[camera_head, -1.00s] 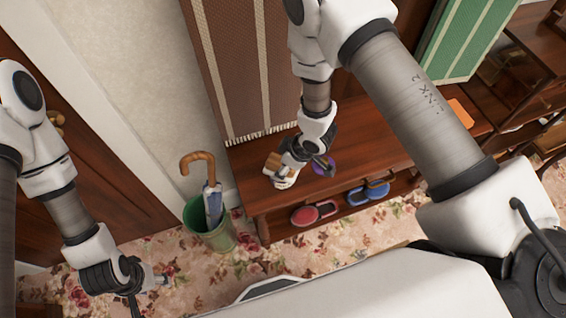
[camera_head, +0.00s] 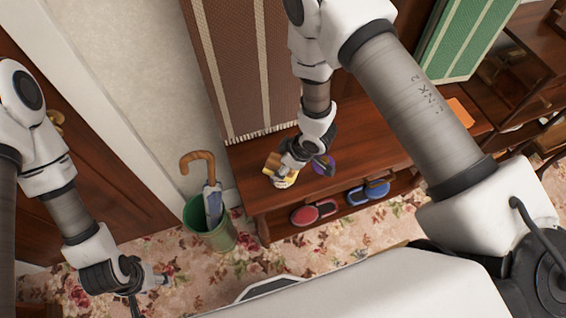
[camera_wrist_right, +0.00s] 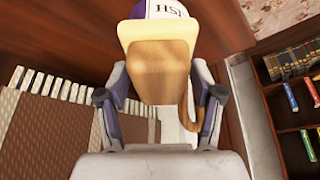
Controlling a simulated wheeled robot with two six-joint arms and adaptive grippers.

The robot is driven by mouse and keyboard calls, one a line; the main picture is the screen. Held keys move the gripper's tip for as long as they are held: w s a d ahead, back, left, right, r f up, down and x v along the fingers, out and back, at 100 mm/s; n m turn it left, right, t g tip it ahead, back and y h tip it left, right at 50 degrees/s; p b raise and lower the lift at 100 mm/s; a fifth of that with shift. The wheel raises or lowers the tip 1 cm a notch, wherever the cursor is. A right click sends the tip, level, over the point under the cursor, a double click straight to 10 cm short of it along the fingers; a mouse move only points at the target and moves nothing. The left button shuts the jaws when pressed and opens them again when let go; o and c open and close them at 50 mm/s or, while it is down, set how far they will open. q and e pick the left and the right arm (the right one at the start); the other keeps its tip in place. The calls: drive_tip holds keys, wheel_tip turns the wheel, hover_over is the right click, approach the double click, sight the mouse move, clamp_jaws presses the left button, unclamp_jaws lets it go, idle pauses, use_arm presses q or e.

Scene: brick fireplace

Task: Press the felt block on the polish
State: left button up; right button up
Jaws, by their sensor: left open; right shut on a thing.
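My right gripper (camera_wrist_right: 160,105) is shut on the felt block, whose wooden body (camera_wrist_right: 160,70) and cream felt face (camera_wrist_right: 157,38) show in the right wrist view. The polish (camera_wrist_right: 164,8), a white and purple container with partly visible lettering, is just beyond the felt face. I cannot tell whether the felt touches it. In the head view the right gripper (camera_head: 292,164) is low over the bench, with the wooden block (camera_head: 271,164) beside it and the polish (camera_head: 284,183) partly hidden below. My left gripper (camera_head: 158,281) is open and empty over the carpet.
The wooden bench (camera_head: 252,190) has red shoes (camera_head: 313,212) and blue shoes (camera_head: 370,191) on its lower shelf. A green bin (camera_head: 209,228) with an umbrella (camera_head: 212,200) stands left of it. A brown striped cloth (camera_head: 235,70) hangs behind.

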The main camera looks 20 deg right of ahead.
wheel_tip(320, 180, up, 7)
drive_tip(key=p, duration=0.6)
idle(0.3)
idle(0.5)
